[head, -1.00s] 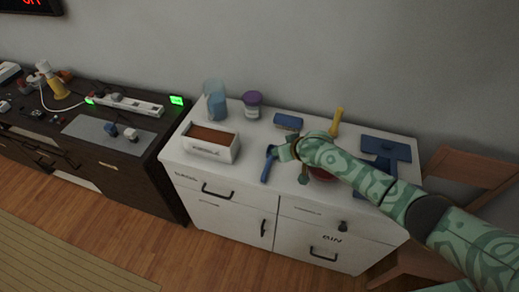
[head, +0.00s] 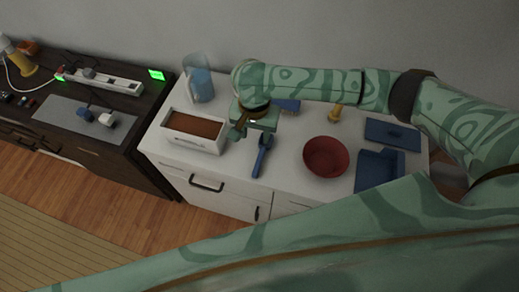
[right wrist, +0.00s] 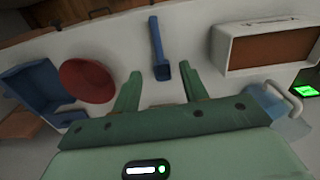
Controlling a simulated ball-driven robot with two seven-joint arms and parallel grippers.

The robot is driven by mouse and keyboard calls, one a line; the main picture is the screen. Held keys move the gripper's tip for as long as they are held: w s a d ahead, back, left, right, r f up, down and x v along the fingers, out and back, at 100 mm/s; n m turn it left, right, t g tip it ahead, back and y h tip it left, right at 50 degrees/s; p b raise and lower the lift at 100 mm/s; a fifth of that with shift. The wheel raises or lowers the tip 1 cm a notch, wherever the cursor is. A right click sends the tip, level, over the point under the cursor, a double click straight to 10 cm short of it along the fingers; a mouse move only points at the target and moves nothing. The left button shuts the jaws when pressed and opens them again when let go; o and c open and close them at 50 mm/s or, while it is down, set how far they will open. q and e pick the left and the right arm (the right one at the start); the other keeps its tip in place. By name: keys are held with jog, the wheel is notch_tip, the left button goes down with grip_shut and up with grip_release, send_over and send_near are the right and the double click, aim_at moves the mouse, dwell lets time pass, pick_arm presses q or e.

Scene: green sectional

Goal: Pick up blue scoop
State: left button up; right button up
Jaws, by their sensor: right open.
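The blue scoop (head: 262,156) lies on the white cabinet top, between the white planter box and the red bowl. In the right wrist view the scoop (right wrist: 157,42) points away from me, its cup end nearest the gripper. My right gripper (head: 253,130) is over the cabinet at the scoop's far end, partly hiding that end. In the right wrist view its two green fingers (right wrist: 161,76) are spread wide and empty, with the scoop lined up with the gap. Contact with the scoop cannot be seen. My left gripper is not in view.
The planter box (head: 178,146) stands left of the scoop, the red bowl (head: 325,156) right. A blue pitcher (head: 200,86) is behind the box. A blue dustpan-like tray (head: 378,171) and a flat blue piece (head: 392,134) lie further right. The dark desk stands left.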

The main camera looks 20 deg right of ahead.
jog(key=b, duration=0.5)
send_over(258, 162)
jog(key=shift+m, duration=0.3)
jog(key=f, duration=1.1)
jog(key=shift+w+a+f, duration=0.1)
jog(key=shift+w+a, duration=0.15)
jog(key=f+b, duration=0.2)
jog(key=f, duration=0.1)
jog(key=f+b, duration=0.1)
jog(key=f, duration=0.1)
jog(key=shift+s+d+f+b, duration=0.15)
jog(key=shift+s+d+b, duration=0.1)
jog(key=shift+d+b, duration=0.1)
jog(key=shift+f+p, duration=0.15)
jog(key=shift+p, duration=0.5)
grip_shut()
